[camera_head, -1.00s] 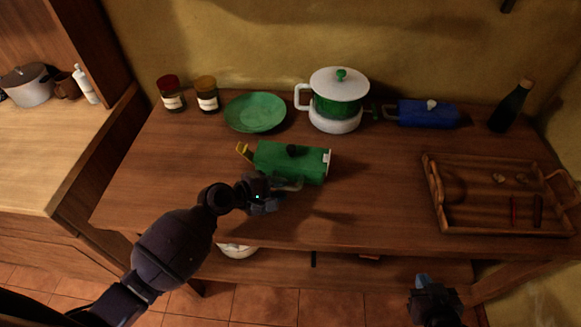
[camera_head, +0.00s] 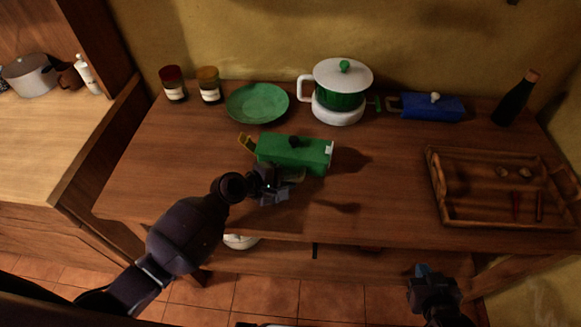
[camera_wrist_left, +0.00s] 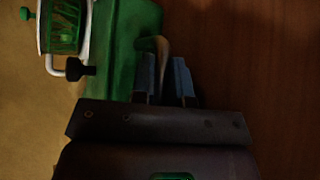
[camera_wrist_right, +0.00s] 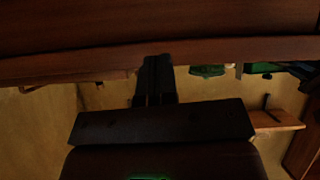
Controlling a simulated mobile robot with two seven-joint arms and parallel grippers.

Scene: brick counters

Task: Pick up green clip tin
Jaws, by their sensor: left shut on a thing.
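The green clip tin (camera_head: 290,153) is a long green box with a dark knob on top, a yellow clip at its left end and a white patch at its right end. It is over the middle of the wooden table. My left gripper (camera_head: 283,184) is at its front side, shut on its handle. In the left wrist view the curved tan handle (camera_wrist_left: 162,48) passes between the fingers, beside the green body (camera_wrist_left: 130,50). I cannot tell surely whether the tin is clear of the table. My right gripper (camera_head: 425,272) is low in front of the table, shut and empty.
Behind the tin stand two jars (camera_head: 209,86), a green plate (camera_head: 257,103) and a white-lidded green pot (camera_head: 342,90). A blue tin (camera_head: 430,107) and dark bottle (camera_head: 514,100) are at back right. A wooden tray (camera_head: 480,218) is at right. The table's left front is clear.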

